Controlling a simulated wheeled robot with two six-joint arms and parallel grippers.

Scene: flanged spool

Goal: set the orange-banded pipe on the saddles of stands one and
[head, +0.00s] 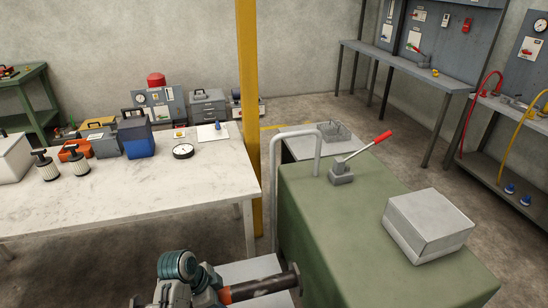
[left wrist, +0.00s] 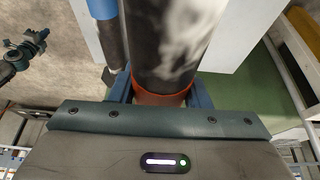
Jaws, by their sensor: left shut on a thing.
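The orange-banded pipe (head: 262,287) is dark, with a flange (head: 295,272) at its right end in the head view. My left gripper (head: 222,295) is at its orange band, at the bottom edge of that view. In the left wrist view, the pipe (left wrist: 165,50) runs up out of the frame, and the fingers of my left gripper (left wrist: 160,97) are shut on it at the orange band. The pipe lies over a pale grey surface (head: 250,267); I cannot tell whether they touch. I cannot make out any saddle. My right gripper is not clearly seen.
A green cabinet (head: 335,225) with a red-handled lever (head: 362,150) and grey box (head: 428,225) stands at the right. A yellow post (head: 247,110) rises behind. A white workbench (head: 110,205) holds several items at left.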

